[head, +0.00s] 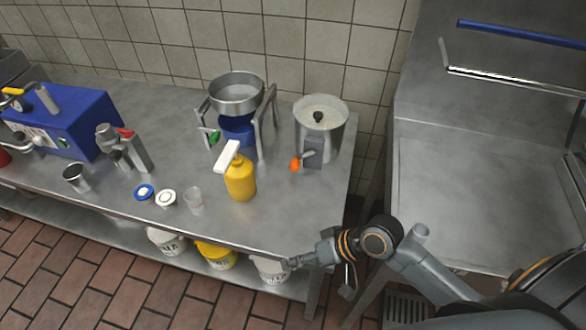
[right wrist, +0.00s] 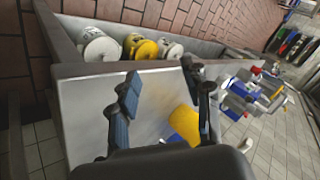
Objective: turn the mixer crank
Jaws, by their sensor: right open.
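The mixer, a silver drum (head: 336,132) with a pale lid and a dark knob, stands at the right end of the steel table. Its crank (head: 296,164), with an orange handle, sticks out at the front left of the drum. My right gripper (head: 296,262) is at the table's front edge, below the mixer in the head view and well apart from the crank. In the right wrist view its two dark fingers (right wrist: 161,84) are spread with nothing between them. The mixer cannot be made out in that view. My left gripper is in neither view.
A yellow pump bottle (head: 240,182) stands left of the crank, in front of a metal-framed pan stand (head: 237,92). A clear cup (head: 194,201) and a blue machine (head: 62,122) are farther left. The table's front right is bare. White and yellow buckets (head: 216,254) sit below.

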